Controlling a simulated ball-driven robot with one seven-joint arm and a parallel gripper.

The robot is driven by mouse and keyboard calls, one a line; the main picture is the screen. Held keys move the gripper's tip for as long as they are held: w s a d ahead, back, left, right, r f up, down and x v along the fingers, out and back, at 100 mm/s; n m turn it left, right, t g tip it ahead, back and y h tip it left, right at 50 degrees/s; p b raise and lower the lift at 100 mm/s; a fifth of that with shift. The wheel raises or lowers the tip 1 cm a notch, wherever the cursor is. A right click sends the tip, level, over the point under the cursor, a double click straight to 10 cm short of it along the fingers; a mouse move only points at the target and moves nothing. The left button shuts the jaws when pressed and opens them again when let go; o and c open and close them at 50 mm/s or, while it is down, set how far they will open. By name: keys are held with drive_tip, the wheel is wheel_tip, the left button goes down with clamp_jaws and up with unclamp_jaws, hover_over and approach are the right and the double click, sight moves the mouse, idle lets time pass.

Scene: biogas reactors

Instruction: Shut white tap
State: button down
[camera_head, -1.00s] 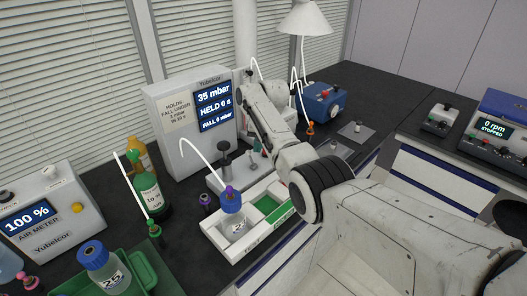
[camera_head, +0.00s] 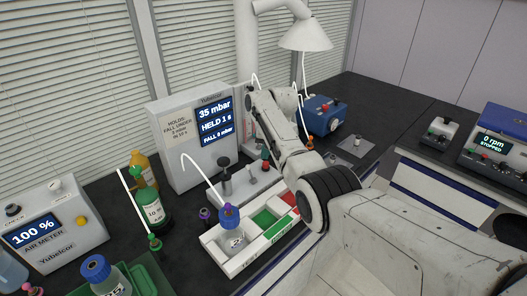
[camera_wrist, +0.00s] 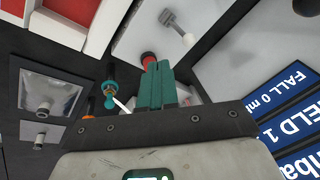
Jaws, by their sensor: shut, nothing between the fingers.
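A pale tap with a T-shaped handle (camera_wrist: 178,28) stands on the light panel at the top of the wrist view, apart from my fingers; it looks like the white tap. In the head view, small taps stand on a pale base (camera_head: 228,192) before the pressure box (camera_head: 182,160); a pale one (camera_head: 252,168) shows among them. My gripper (camera_wrist: 157,75) has its teal fingers together and empty. A red cap (camera_wrist: 149,60) is just beyond the fingertips; contact is unclear. My arm partly hides this area in the head view.
The pressure box screen (camera_head: 214,118) reads 35 mbar, held 1 s, fall 0 mbar. A white tray (camera_head: 232,266) holds a blue-capped bottle (camera_head: 231,237). A blue device (camera_head: 322,117) stands behind my arm. A teal-and-orange fitting (camera_wrist: 109,92) is left of my fingers.

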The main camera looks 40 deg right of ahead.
drive_tip(key=w+r+b, duration=0.3)
drive_tip(key=r+b, duration=0.1)
drive_tip(key=r, duration=0.5)
drive_tip(key=shift+w+d+r, duration=0.2)
drive_tip(key=shift+d+r, duration=0.15)
